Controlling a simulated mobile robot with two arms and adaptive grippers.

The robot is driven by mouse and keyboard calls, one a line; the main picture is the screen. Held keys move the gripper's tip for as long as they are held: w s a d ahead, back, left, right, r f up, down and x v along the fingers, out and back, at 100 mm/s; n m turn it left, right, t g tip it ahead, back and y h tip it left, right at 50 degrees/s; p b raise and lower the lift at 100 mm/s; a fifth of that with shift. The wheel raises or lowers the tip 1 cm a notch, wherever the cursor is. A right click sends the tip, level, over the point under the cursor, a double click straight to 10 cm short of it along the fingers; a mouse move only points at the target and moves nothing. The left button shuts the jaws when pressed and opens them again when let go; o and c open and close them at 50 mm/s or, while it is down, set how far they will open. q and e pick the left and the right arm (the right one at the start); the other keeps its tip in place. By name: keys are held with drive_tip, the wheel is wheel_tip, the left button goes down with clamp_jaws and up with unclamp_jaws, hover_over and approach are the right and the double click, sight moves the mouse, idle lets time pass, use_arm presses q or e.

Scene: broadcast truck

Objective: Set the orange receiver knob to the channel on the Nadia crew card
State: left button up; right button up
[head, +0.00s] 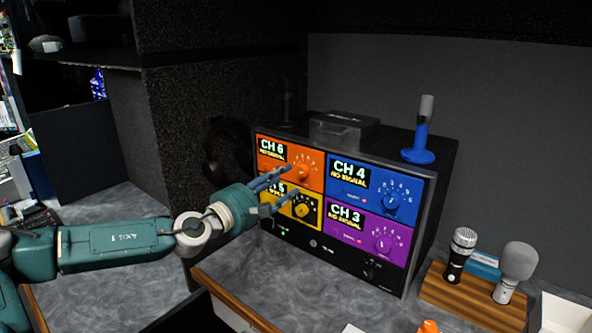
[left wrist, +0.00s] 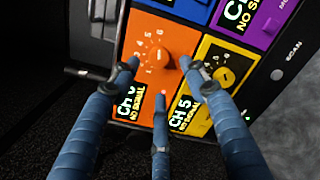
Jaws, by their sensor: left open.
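The orange receiver panel (head: 271,150) is at the upper left of the black receiver unit, and its display reads CH 6, NO SIGNAL. Its orange knob (head: 305,173) is at the panel's right side and shows in the left wrist view (left wrist: 158,57) within a ring of numbers. My left gripper (head: 292,180) is open in front of the orange and yellow panels. In the left wrist view its fingers (left wrist: 158,65) spread around the knob's outline; whether they touch it I cannot tell. I cannot make out a Nadia crew card. My right gripper is not in view.
Yellow (head: 306,210), blue (head: 384,199) and purple (head: 385,240) knobs sit close by; displays read CH 5, CH 4 and CH 3. A blue-based stand (head: 418,155) and grey box (head: 343,128) are on top. Microphones stand on a wooden block (head: 470,300) at right.

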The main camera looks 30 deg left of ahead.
sight(300, 173)
use_arm(q)
drive_tip(key=shift+w+r+p, duration=0.3)
drive_tip(key=shift+w+p, duration=0.2)
drive_tip(key=shift+p, duration=0.05)
drive_tip(key=shift+w+r+p, duration=0.25)
drive_tip(key=shift+w+p, duration=0.25)
drive_tip(key=shift+p, duration=0.05)
drive_tip(key=shift+w+d+f+p, duration=0.15)
drive_tip(key=shift+w+p, duration=0.15)
drive_tip(key=shift+w, duration=0.3)
drive_tip(key=shift+w+d+f+p, duration=0.1)
drive_tip(key=shift+w+p, duration=0.2)
drive_tip(key=shift+w, duration=0.25)
drive_tip(key=shift+w+f, duration=0.1)
drive_tip(key=shift+w, duration=0.25)
drive_tip(key=shift+w+d+f, duration=0.1)
drive_tip(key=shift+w, duration=0.25)
drive_tip(key=shift+f, duration=0.1)
clamp_jaws()
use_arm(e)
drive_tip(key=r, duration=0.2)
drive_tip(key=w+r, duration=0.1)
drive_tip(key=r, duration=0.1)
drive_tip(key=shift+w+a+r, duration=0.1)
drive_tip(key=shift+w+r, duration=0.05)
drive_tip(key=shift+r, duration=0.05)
